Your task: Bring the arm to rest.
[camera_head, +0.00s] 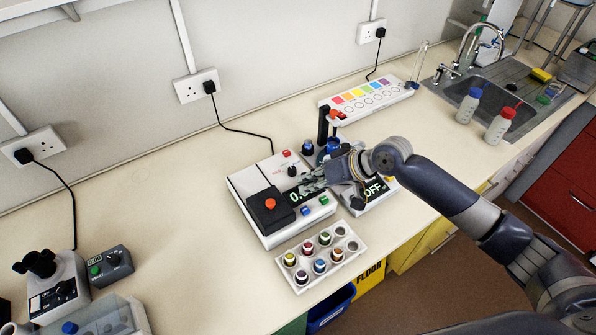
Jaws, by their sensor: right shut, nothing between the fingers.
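My right arm (443,190) comes in from the lower right and reaches over the bench. Its gripper (308,184) is shut and empty. It hangs above the white instrument with the black lid (270,211) and covers part of that instrument's display. The wrist hides part of a second device with an "OFF" display (375,189). I cannot tell whether the fingers touch the instrument. My left gripper is not in view.
A white rack (281,258) with several coloured-cap vials stands just in front. A colour-marked strip unit (371,98) lies behind. Two bottles (468,105) (499,125) stand by the sink (490,89). The bench (160,190) between is clear.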

